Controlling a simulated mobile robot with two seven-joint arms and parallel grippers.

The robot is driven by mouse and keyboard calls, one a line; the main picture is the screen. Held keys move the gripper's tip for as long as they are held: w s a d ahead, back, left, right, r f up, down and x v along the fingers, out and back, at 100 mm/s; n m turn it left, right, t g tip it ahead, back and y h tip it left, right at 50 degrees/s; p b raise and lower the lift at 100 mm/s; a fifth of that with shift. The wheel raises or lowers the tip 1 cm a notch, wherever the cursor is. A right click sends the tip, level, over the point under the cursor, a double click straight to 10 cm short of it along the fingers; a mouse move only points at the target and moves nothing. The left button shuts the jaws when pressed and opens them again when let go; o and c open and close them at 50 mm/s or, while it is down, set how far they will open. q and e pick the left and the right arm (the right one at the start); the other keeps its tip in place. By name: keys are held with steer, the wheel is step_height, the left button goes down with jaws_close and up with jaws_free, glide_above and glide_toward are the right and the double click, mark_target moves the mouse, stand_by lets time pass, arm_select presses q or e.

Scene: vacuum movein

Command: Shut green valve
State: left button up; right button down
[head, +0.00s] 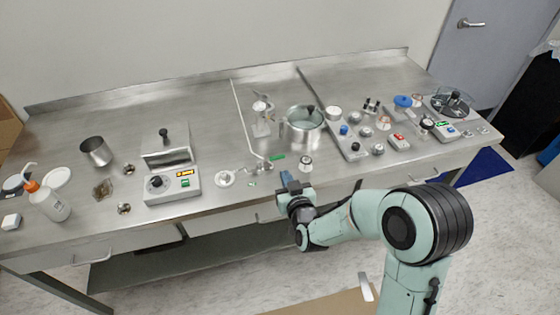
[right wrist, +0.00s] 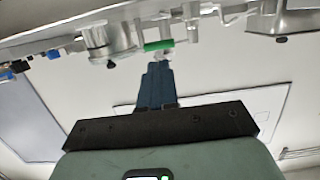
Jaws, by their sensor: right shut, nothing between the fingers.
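The green valve is a small green bar handle (head: 277,157) on the thin metal tubing at the front middle of the steel bench. In the right wrist view the green handle (right wrist: 159,45) shows just beyond my fingertips. My right gripper (head: 287,178) has blue fingers and is at the bench's front edge, just in front of the green handle. In the right wrist view its fingers (right wrist: 158,70) are together with nothing between them. I cannot tell whether the fingertips touch the valve. My left gripper is not in view.
A steel pot (head: 302,127) stands behind the valve. A small knobbed fitting (head: 305,163) is close on its right and a white round part (head: 225,178) on its left. A control box (head: 172,184) stands farther left. Control panels (head: 350,145) and glassware fill the right side.

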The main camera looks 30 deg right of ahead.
mark_target(281, 156)
steer(key=p+x, duration=0.1)
steer(key=x, duration=0.5)
steer(key=shift+w, duration=0.35)
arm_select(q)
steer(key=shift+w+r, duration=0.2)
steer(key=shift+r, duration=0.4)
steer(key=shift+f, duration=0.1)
arm_select(e)
steer(key=shift+d+f, duration=0.1)
